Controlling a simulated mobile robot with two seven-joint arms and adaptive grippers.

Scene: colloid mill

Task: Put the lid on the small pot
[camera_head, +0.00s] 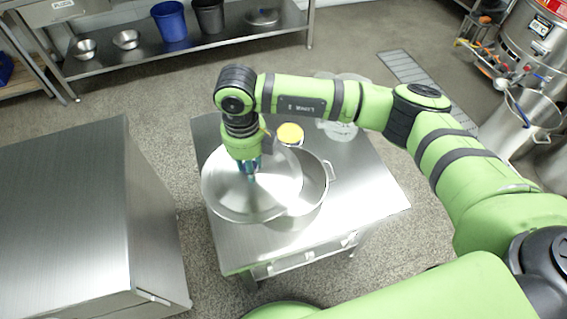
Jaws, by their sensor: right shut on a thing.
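The lid (227,197) is a round steel disc. My right gripper (250,165) is shut on it near its middle, and my wrist hides the grip itself. The lid is over the left part of the small pot (318,184) and off to its left, so the pot's right side and part of its inside show. The pot is steel, with a loop handle at its right, and stands on the steel table (371,195). I cannot tell whether the lid touches the pot's rim. My left gripper is not in view.
A jar with a yellow top (290,134) stands just behind the pot. A clear, glassy item (341,131) is at the table's back, partly behind my arm. A large steel cabinet (70,215) stands at the left, with a gap of floor between. The table's right side is bare.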

